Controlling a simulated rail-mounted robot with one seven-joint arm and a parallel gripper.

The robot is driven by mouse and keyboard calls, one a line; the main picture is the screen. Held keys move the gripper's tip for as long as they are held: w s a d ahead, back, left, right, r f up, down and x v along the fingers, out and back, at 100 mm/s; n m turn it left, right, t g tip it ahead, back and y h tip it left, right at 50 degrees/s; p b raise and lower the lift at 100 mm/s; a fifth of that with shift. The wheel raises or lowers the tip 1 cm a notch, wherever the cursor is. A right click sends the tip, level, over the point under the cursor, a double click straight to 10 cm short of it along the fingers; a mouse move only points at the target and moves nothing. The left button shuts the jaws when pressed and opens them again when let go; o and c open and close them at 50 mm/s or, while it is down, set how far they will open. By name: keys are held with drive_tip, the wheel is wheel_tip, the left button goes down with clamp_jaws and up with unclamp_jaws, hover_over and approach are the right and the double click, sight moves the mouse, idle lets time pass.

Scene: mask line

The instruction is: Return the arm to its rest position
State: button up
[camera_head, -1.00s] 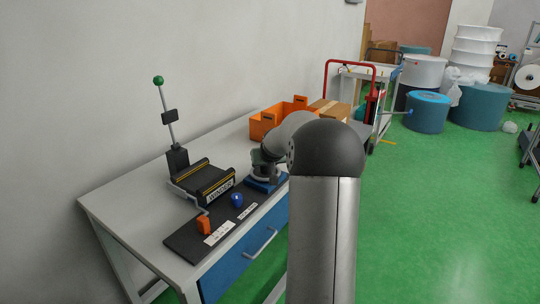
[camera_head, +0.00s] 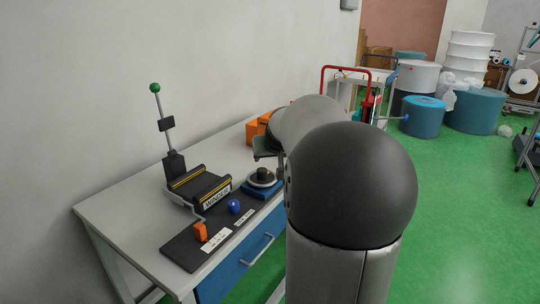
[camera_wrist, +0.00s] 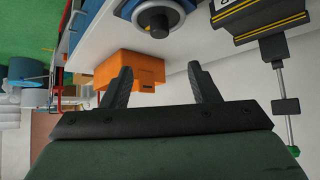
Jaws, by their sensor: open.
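My gripper (camera_wrist: 160,88) is open in the wrist view, with its two black fingers apart and nothing between them. It is over the back part of the table, and an orange bin (camera_wrist: 130,70) shows beyond the fingers. In the head view my arm fills the middle right. The end of my gripper (camera_head: 266,148) shows only in part beside the arm. It is above and apart from a blue base with a black round knob (camera_head: 263,175).
The white table (camera_head: 130,208) holds a winder (camera_head: 203,187) with a tall green-topped lever (camera_head: 161,124). The orange bin (camera_head: 252,131) is partly hidden. Green floor (camera_head: 455,220) is open at right.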

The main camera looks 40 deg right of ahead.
idle(0.4)
drive_tip(key=s+a+f+n+g+y+p, duration=0.1)
drive_tip(key=s+a+n+g+y+p, duration=0.15)
drive_tip(key=a, duration=0.85)
drive_tip(key=s+a+n+g+y+p, duration=0.1)
drive_tip(key=s+a+p, duration=0.3)
drive_tip(key=a, duration=0.6)
drive_tip(key=s+a+f+n+g+p, duration=0.1)
drive_tip(key=s+a+g+p, duration=0.1)
drive_tip(key=s+a, duration=0.4)
drive_tip(key=s+a+f+n+g+p, duration=0.1)
drive_tip(key=s+a, duration=0.5)
drive_tip(key=s, duration=0.6)
drive_tip(key=shift+s+a+f+g+y+p, duration=0.35)
drive_tip(key=shift+f+g+p, duration=0.15)
drive_tip(key=shift+p, duration=0.4)
